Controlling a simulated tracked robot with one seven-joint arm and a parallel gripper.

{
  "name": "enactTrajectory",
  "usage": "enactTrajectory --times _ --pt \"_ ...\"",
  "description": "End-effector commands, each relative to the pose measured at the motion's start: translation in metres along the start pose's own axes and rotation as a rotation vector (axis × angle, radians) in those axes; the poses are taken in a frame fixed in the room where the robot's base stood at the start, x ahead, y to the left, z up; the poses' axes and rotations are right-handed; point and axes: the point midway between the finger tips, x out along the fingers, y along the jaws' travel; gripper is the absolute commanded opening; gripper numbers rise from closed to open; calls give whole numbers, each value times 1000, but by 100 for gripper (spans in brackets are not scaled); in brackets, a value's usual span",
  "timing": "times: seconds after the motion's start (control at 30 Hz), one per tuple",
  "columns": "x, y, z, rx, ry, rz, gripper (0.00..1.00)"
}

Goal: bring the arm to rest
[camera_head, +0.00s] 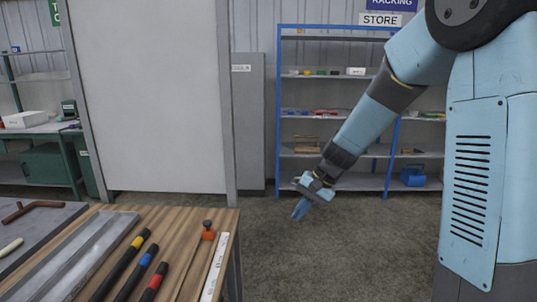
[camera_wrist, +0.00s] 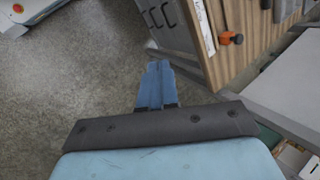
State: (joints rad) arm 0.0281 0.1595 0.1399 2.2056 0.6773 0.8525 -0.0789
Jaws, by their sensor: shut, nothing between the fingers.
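My arm reaches down from the upper right in the head view. My gripper (camera_head: 301,209) hangs over open floor, to the right of the wooden bench and apart from it. It points down and to the left. In the wrist view the two blue fingers of my gripper (camera_wrist: 155,70) lie together, shut, with nothing seen between them. The floor and the bench edge show beyond the fingertips.
A blue-framed rack (camera_head: 279,120) stands behind. Floor (camera_head: 340,260) between is clear.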

Motion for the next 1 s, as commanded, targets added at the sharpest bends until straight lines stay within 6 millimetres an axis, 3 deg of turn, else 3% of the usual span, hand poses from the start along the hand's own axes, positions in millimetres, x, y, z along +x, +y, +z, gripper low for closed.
enactTrajectory --times 0.1,0.4,1.0 --pt "-28 4 18 -54 50 37 0" --pt "-88 23 64 -170 173 136 0" --pt "-178 81 162 -345 437 339 0"
